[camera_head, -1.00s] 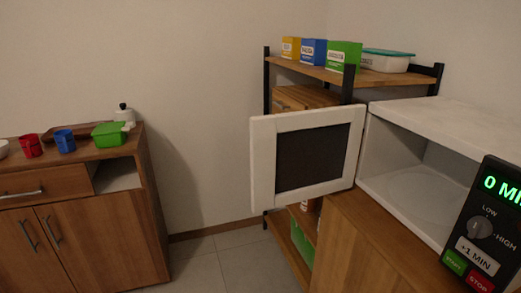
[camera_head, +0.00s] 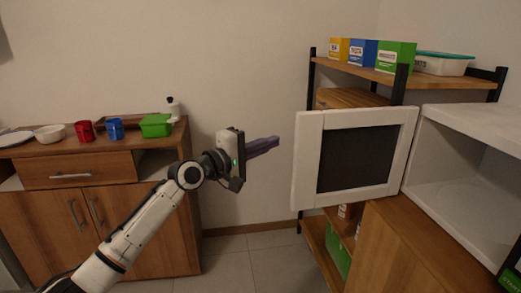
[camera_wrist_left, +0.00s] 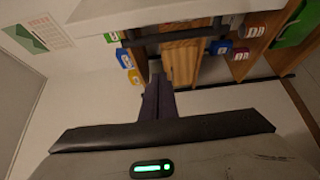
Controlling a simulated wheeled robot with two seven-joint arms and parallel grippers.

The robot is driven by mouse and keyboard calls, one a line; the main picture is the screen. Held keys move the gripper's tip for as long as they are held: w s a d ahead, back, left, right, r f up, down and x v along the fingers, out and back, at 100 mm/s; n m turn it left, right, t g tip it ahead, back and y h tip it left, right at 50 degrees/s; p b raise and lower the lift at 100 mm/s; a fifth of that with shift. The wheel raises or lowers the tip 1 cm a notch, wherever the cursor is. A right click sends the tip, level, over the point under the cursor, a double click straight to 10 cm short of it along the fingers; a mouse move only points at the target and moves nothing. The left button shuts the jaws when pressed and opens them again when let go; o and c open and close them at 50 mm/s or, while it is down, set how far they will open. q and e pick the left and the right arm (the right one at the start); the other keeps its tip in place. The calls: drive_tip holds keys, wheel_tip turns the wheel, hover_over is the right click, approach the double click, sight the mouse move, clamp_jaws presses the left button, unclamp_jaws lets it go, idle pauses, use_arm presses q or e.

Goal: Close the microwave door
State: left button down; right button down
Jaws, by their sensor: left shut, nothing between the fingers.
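The microwave (camera_head: 470,150) is white and stands at the right on a wooden cabinet. Its door (camera_head: 357,157), a white frame with a dark window, stands wide open to the left of the empty cavity. My left gripper (camera_head: 276,142) is shut and empty, just left of the door's outer edge, with a visible gap in the picture; the depth between them is hard to tell. In the left wrist view its dark fingers (camera_wrist_left: 158,95) are together. A pale panel (camera_wrist_left: 130,12) crosses the top of that view, probably the door. My right gripper is not in view.
A shelf (camera_head: 430,77) behind the door holds yellow, blue and green boxes (camera_head: 395,58) and a lidded container (camera_head: 444,63). A wooden sideboard (camera_head: 80,180) at the left carries a bowl, cups and a green box (camera_head: 156,125). Floor between them is clear.

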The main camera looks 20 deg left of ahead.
use_arm(q)
drive_tip(key=d, duration=0.2)
drive_tip(key=w+d+p, duration=0.1)
drive_tip(key=d, duration=0.1)
drive_tip(key=shift+w+d, duration=0.15)
drive_tip(key=shift+d, duration=0.25)
idle(0.4)
